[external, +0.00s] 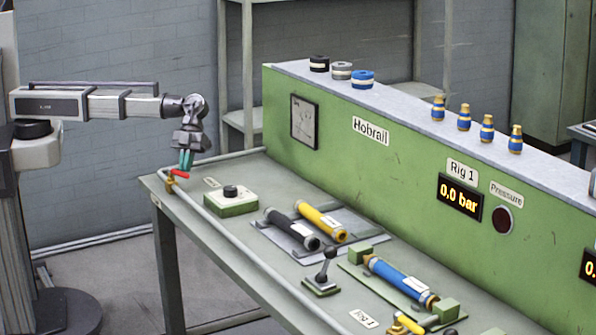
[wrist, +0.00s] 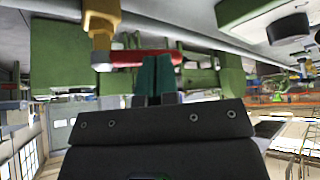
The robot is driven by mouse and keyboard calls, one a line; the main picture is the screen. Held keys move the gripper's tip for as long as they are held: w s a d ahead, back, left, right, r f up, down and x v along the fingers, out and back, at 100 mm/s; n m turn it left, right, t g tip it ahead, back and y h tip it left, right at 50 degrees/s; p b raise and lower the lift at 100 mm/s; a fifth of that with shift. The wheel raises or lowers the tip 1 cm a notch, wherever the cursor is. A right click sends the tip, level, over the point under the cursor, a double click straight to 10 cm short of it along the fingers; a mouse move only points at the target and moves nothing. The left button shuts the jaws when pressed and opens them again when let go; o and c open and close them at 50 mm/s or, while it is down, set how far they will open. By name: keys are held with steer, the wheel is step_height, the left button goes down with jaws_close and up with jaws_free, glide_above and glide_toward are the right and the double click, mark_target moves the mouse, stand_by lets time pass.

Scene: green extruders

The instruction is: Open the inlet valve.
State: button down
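A brass valve with a red lever handle (external: 179,173) sits on the grey pipe at the table's left corner. In the wrist view the brass valve body (wrist: 101,25) is at the upper left, and its red handle (wrist: 115,60) runs sideways from it to the right. My gripper (external: 186,166) points down at the red handle. Its two teal fingers (wrist: 157,62) are together, with only a thin line between them. Their tips overlap the handle in the wrist view; I cannot tell whether they touch it. No object shows between the fingers.
The grey pipe (external: 240,255) runs along the table's edge. A green box with a black knob (external: 231,198), black and yellow cylinders (external: 322,220) and a black lever (external: 326,268) stand on the table. The green Rig 1 panel (external: 340,155) reads 0.0 bar. A yellow-handled valve (external: 408,322) is at the front.

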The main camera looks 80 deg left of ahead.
steer(key=shift+s+d, duration=0.1)
steer(key=shift+d, duration=0.05)
steer(key=shift+s+a, duration=0.5)
steer(key=shift+a, duration=0.15)
steer(key=w+a+r+p, duration=0.4)
steer(key=w+r+p, duration=0.2)
steer(key=r+p, duration=0.5)
steer(key=shift+w+r+p, duration=0.3)
steer(key=shift+w+p, duration=0.05)
steer(key=shift+w, duration=0.05)
